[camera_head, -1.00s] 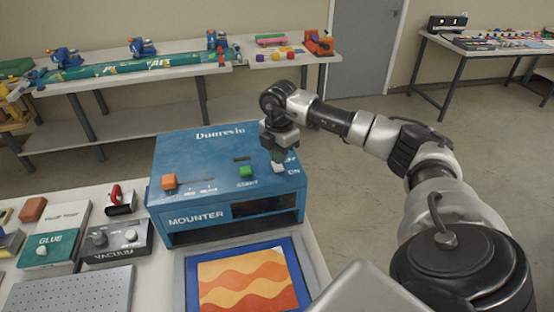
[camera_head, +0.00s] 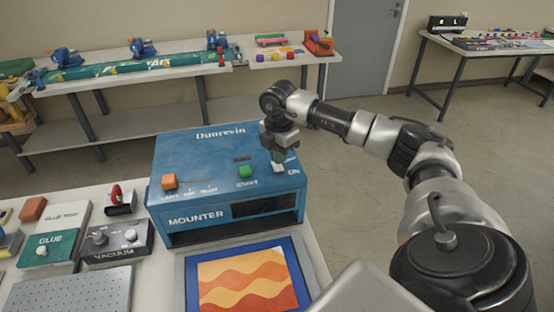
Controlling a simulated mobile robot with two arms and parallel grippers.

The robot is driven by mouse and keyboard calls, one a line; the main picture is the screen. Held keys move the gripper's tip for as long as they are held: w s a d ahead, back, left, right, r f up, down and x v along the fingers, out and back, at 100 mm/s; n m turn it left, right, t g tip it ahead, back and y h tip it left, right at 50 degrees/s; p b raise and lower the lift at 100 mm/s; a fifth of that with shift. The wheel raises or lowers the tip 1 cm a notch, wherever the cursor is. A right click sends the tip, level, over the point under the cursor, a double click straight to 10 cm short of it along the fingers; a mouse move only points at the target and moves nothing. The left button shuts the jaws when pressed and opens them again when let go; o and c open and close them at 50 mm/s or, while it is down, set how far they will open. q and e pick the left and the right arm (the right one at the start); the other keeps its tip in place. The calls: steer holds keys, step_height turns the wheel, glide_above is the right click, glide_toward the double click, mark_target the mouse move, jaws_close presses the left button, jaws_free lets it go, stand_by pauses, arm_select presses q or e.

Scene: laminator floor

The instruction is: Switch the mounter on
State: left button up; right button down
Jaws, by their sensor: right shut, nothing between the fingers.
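The mounter (camera_head: 190,205) is a blue box at the back of the near table. The gripper partly hides the switch. My left gripper is not in view.
A blue-framed tray with an orange wavy picture (camera_head: 245,280) lies in front of the mounter. A vacuum unit (camera_head: 118,243) and a glue box (camera_head: 47,250) stand left of it. A long bench (camera_head: 150,123) runs behind. The floor right of the table is clear.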

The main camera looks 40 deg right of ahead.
mark_target(279, 168)
steer(key=shift+s+f+b, duration=0.1)
steer(key=shift+f+b, duration=0.8)
steer(key=shift+f, duration=0.5)
stand_by(0.9)
steer(key=shift+a, duration=0.1)
steer(key=shift+r+p, duration=0.8)
steer(key=shift+r, duration=0.1)
steer(key=shift+r+p, duration=1.85)
steer(key=shift+r, duration=0.8)
steer(key=shift+f, duration=0.1)
